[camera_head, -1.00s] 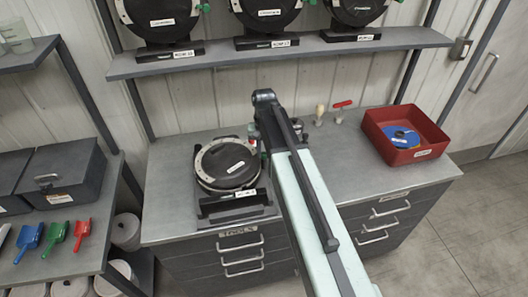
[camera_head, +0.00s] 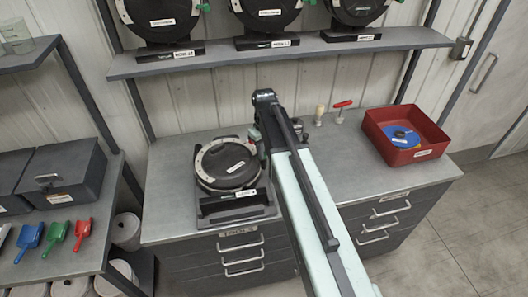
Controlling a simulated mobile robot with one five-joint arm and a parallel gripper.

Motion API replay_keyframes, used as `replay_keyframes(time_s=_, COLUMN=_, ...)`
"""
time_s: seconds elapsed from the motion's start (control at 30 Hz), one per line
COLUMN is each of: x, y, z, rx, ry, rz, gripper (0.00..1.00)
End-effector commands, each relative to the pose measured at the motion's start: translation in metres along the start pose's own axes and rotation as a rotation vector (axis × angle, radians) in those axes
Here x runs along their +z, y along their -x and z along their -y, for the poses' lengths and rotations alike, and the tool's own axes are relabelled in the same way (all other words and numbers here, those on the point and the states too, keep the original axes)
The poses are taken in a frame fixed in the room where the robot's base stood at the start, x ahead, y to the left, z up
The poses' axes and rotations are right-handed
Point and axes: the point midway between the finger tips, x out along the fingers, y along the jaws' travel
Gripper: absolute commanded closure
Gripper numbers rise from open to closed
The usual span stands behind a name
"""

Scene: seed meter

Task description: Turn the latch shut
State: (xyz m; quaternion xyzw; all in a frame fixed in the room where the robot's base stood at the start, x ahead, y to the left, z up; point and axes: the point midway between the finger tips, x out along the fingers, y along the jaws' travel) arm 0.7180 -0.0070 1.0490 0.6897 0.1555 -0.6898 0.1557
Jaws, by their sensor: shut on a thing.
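A round seed meter (camera_head: 226,164) with a dark lid, pale rim and white label lies on a dark stand (camera_head: 236,207) on the grey bench. My arm reaches over the bench to the meter's right edge. My gripper (camera_head: 257,136) is at that edge, small and mostly hidden by my own arm. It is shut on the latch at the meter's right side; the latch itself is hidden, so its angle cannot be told.
A red bin (camera_head: 417,153) with a blue disc (camera_head: 401,136) stands on the bench at the right. A red-handled tool (camera_head: 341,110) and a pale-knobbed tool (camera_head: 320,114) stand at the back. Several similar meters sit on the shelf (camera_head: 215,63) above. The bench's front left is clear.

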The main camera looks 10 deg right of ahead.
Motion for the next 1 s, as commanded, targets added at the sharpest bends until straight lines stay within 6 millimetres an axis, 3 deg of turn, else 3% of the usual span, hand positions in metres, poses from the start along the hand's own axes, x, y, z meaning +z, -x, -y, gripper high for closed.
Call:
replay_keyframes(time_s=0.57, x=-0.0006, y=0.0000, z=0.0013, rx=-0.002, ry=0.035, rz=-0.001, gripper=1.00)
replay_keyframes(time_s=0.6, x=-0.0006, y=0.0000, z=0.0013, rx=-0.002, ry=0.035, rz=-0.001, gripper=0.77)
replay_keyframes(time_s=0.67, x=-0.0005, y=0.0000, z=0.0013, rx=-0.002, ry=0.035, rz=-0.001, gripper=0.60)
replay_keyframes(time_s=1.0, x=-0.0003, y=0.0012, z=0.0006, rx=-0.001, ry=0.033, rz=0.000, gripper=0.57)
